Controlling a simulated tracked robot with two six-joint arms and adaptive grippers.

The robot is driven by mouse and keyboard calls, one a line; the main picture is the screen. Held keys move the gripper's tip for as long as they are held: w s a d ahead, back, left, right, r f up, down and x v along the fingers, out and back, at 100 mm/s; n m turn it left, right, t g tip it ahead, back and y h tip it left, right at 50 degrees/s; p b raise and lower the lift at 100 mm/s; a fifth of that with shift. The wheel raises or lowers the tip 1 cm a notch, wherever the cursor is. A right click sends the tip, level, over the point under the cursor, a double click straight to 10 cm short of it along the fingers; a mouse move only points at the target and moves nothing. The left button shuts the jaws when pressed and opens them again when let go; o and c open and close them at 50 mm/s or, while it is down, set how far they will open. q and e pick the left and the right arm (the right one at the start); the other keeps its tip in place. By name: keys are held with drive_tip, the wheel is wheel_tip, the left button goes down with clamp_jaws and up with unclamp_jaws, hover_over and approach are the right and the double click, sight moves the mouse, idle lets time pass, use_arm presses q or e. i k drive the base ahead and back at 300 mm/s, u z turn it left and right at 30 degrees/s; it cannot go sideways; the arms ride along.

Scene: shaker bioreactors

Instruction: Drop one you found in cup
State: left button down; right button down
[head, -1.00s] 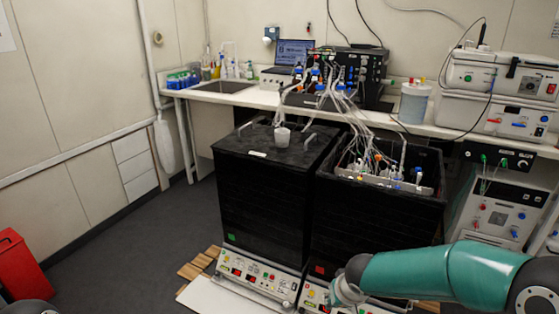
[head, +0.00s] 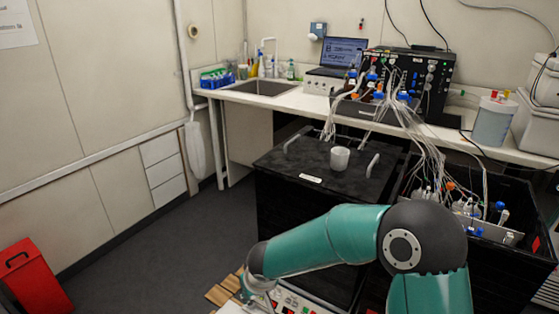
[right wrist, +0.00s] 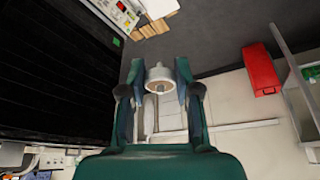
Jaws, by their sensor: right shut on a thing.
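A small white cup (head: 340,158) stands upright on the black lid of the left shaker box (head: 290,175). My right arm reaches across the front of that box, with its wrist low at the box's front left corner. In the right wrist view my right gripper (right wrist: 159,82) is shut on a small whitish round piece (right wrist: 158,76) with a narrow stem, perhaps a filter. It hangs in the air beside the box, apart from the cup. The gripper's tips are mostly cut off in the head view. My left gripper is not in view.
Tubes (head: 415,125) run from the bench to the open right box (head: 535,235), which holds several bottles. A red container (head: 35,278) stands at lower left.

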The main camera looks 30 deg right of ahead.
sight(335, 168)
drive_tip(key=z, duration=0.2)
drive_tip(key=i, duration=1.35)
drive_tip(key=z, duration=0.8)
